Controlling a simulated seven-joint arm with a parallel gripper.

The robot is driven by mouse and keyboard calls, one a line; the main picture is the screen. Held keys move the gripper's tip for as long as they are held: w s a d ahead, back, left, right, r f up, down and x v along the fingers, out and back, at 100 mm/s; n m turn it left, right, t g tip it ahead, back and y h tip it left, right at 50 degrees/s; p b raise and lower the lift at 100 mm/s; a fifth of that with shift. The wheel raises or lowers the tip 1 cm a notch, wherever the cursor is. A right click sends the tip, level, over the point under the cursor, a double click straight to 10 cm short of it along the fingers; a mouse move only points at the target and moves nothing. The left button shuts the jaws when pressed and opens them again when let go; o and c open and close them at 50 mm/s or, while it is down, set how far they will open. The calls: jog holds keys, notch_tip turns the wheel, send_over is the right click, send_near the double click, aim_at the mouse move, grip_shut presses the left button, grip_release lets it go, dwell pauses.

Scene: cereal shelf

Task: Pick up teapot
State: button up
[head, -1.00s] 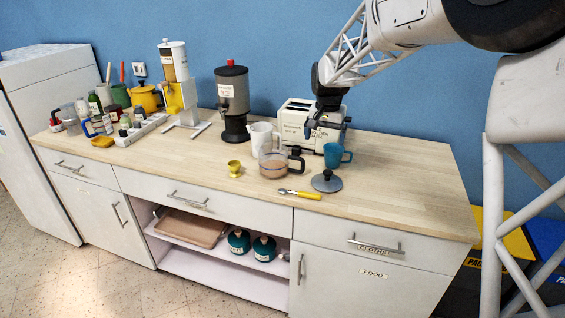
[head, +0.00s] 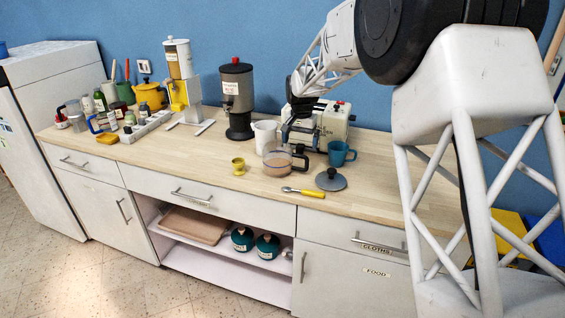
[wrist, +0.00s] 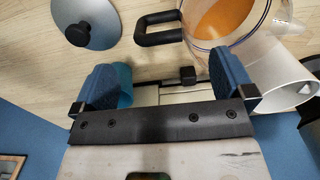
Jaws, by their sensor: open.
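The teapot (head: 276,160) is a clear glass pot with an orange-brown liquid and a black handle on its right side. It stands on the wooden counter; in the wrist view its rim and liquid (wrist: 228,18) show at the top right, with the handle (wrist: 158,28) to the left. A grey lid with a black knob (head: 331,179) lies apart on the counter, also in the wrist view (wrist: 88,20). My gripper (head: 297,138) is open and empty, just behind the teapot near the toaster; its blue fingers (wrist: 158,80) are spread wide in the wrist view.
A teal mug (head: 338,154) stands right of the teapot, and a white pitcher (head: 264,134) behind left. A white toaster (head: 325,118) is behind. A yellow egg cup (head: 238,166) and yellow-handled spoon (head: 308,193) lie in front.

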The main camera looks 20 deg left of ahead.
aim_at(284, 160)
jog(key=shift+f, duration=1.25)
jog(key=shift+f, duration=0.15)
jog(key=shift+f, duration=2.45)
jog(key=shift+c, duration=0.5)
jog(key=shift+r, duration=0.1)
jog(key=c, duration=1.3)
